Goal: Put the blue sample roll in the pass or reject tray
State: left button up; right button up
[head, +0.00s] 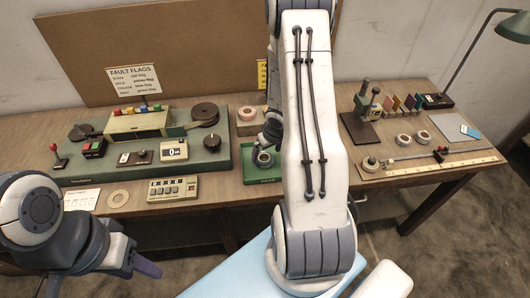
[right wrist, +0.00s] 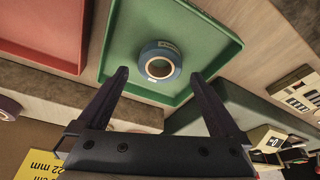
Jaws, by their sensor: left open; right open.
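The blue sample roll (right wrist: 147,58), a ring with a pale core and a small label, lies flat inside the green tray (right wrist: 208,45) in the right wrist view. In the head view the roll (head: 264,161) sits in the green tray (head: 262,180). My right gripper (right wrist: 159,75) is open, its two fingers apart on either side of the roll and not visibly touching it. A red tray (right wrist: 40,45) lies beside the green one; my right arm hides it in the head view. My left gripper (head: 148,268) is open and empty at the lower left, in front of the table.
A green winding machine (head: 215,165) and a counter box (head: 173,188) stand left of the green tray. A box with a roll on top (head: 248,116) stands behind it.

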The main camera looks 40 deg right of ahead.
jog(key=p+v, duration=0.4)
jog(key=v, duration=0.4)
jog(key=a+r+n+h, duration=0.1)
jog(key=a+r+n, duration=0.1)
jog(key=a+r, duration=0.55)
jog(key=a+r+n, duration=0.2)
jog(key=a+r, duration=0.3)
jog(key=a, duration=0.5)
jog(key=s+a+r+n+g+y, duration=0.1)
jog(key=s+a+r+n, duration=0.1)
jog(key=s+a, duration=0.6)
jog(key=s+a+r+n+g+y, duration=0.1)
jog(key=s+a+r+n+g, duration=0.1)
jog(key=s+a+r, duration=0.3)
jog(key=s+a+n, duration=0.1)
jog(key=s+a, duration=0.1)
jog(key=s, duration=0.2)
jog(key=shift+s+a+y, duration=0.3)
jog(key=shift+a, duration=0.1)
